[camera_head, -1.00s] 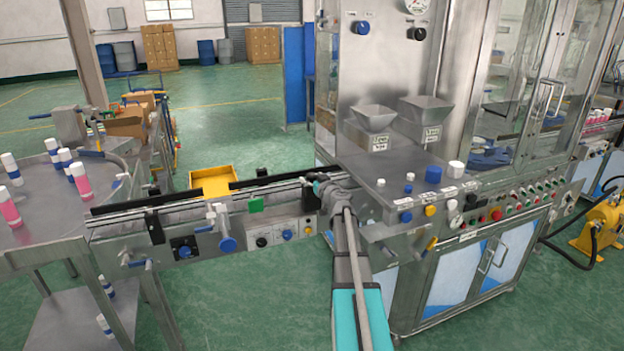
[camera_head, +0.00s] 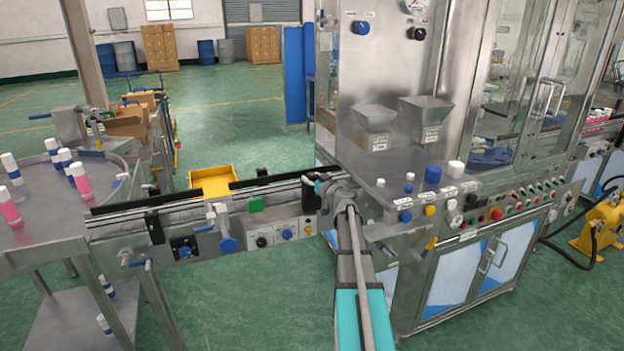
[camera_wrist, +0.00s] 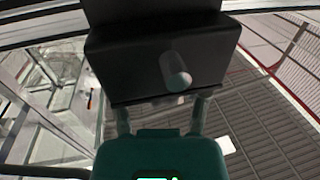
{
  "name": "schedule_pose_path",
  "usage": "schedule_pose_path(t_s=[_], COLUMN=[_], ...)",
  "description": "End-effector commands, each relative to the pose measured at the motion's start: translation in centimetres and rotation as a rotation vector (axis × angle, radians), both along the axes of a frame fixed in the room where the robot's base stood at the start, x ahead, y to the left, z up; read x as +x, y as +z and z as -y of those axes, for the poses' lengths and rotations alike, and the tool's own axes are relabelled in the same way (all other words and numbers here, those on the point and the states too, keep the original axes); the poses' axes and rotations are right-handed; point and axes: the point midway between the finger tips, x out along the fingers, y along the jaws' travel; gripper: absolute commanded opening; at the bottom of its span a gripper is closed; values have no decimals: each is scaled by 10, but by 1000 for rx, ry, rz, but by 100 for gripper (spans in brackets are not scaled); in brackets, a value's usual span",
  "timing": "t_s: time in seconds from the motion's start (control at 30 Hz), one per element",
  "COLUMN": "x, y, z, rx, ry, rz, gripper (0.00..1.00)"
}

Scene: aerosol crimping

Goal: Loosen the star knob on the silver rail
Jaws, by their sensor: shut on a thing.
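The silver rail (camera_head: 200,205) runs along the conveyor front. A black clamp block (camera_head: 309,198) sits at its right end, and it fills the upper middle of the wrist view (camera_wrist: 160,55) with a pale peg on its face. My gripper (camera_head: 318,183) is at this block, partly hidden by my own arm in the head view. In the wrist view my gripper's two fingers (camera_wrist: 160,104) reach up to the block's underside and are shut on a small dark part there, which I take for the star knob. Its star shape is mostly hidden.
Another black clamp block (camera_head: 154,226) stands on the rail further left. The steel machine table (camera_head: 385,180) with small caps lies close right of my wrist.

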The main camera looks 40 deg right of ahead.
Motion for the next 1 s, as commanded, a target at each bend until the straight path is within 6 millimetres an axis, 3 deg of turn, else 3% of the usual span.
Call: schedule_pose_path(t_s=[0.03, 0.07, 0.23, 0.73, 1.0], x=[1, 1, 1, -2, -25], y=[0, 0, 0, 0, 0], z=[0, 0, 0, 0, -2], rx=[1, 1, 1, 0, 1], ry=[1, 1, 1, -1, -3], rz=[1, 1, 1, 0, 0], gripper=[10, 60, 92, 93, 93])
